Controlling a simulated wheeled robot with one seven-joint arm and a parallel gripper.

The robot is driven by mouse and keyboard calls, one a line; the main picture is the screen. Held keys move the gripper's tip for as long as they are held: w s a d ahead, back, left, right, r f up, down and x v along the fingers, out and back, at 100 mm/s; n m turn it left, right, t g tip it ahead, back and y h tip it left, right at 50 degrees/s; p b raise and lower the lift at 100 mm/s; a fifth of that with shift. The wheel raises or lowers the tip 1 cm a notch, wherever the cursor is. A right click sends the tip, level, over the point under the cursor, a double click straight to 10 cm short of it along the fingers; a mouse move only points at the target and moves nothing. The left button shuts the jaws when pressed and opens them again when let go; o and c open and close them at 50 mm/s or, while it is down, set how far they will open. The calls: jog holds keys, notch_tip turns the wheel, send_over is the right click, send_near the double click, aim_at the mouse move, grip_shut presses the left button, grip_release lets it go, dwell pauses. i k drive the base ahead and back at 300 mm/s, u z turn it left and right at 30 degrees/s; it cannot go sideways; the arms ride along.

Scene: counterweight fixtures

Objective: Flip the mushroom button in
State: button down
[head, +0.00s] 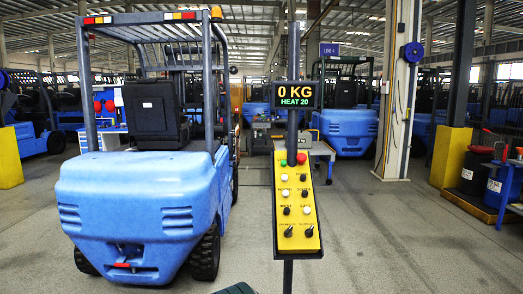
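A yellow control panel (281,245) stands upright in the middle of the head view, on a dark pole. At its top right is a red mushroom-shaped button (301,158). A green button (283,163) sits just left of it. Below them are several small black and white knobs or buttons, with labels too small to read for the most part. Two black selector levers (288,231) are near the panel's bottom. Whether the red button is pressed in or out cannot be told at this size. My gripper is not in view.
A display (297,95) above the panel reads "0 KG" and "HEAT 20". A blue forklift (140,200) stands close on the left. Drums (476,172) and a yellow-based post (449,158) are at the right. The grey floor right of the panel is clear.

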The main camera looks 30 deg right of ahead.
aim_at(302, 158)
jog(key=z, duration=0.6)
jog(key=i, duration=0.85)
jog(key=z, duration=0.85)
